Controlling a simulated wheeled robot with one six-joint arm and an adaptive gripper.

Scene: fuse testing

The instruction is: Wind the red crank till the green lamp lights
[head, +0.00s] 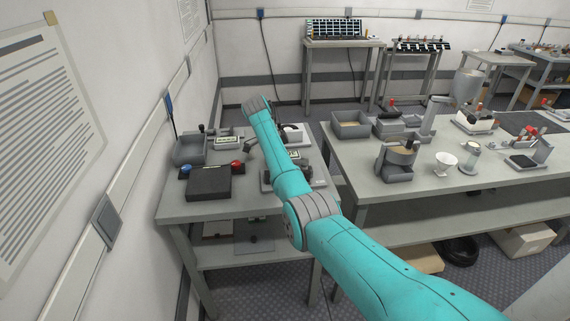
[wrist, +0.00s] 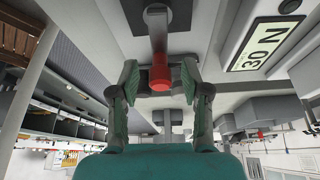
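In the wrist view, the red crank handle (wrist: 160,73) is a short red cylinder at the end of a grey crank arm (wrist: 158,38). My gripper (wrist: 160,84) is open, with one finger on each side of the red handle. A gap shows between the handle and each finger pad, so the fingers do not visibly grip it. In the head view, my teal arm hides much of the crank's surroundings, and I cannot make out the red handle there. I see no lit green lamp in either view.
A plate marked "30 N" (wrist: 268,43) is beside the crank in the wrist view. In the head view, a black box (head: 209,184) with a blue and a red knob stands on the left table (head: 225,210). A grey tray (head: 189,151) is behind it. The right table (head: 385,190) holds several fixtures.

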